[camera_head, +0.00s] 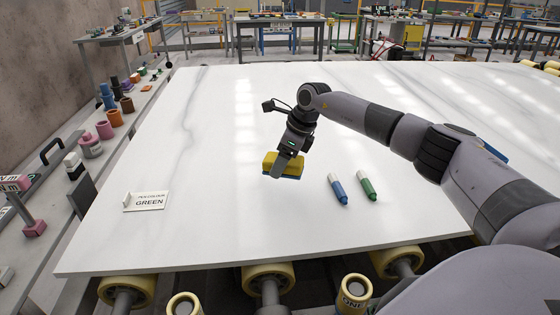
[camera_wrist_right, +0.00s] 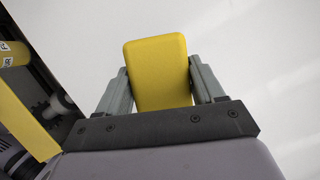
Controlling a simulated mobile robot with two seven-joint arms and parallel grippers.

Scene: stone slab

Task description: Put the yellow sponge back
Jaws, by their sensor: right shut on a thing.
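The yellow sponge (camera_head: 270,161), with a blue layer on its underside, is between the fingers of my right gripper (camera_head: 288,163) over the white stone slab (camera_head: 210,200). The right wrist view shows the sponge (camera_wrist_right: 158,72) with a finger of the right gripper (camera_wrist_right: 155,92) against each side. I cannot tell from the pictures whether the sponge touches the slab or is just above it. My left gripper is not in view.
A blue marker (camera_head: 338,189) and a green marker (camera_head: 366,186) lie on the slab right of the sponge. A sign reading GREEN (camera_head: 145,201) stands at the left. Yellow rollers (camera_head: 268,278) line the front edge. The slab's left half is mostly clear.

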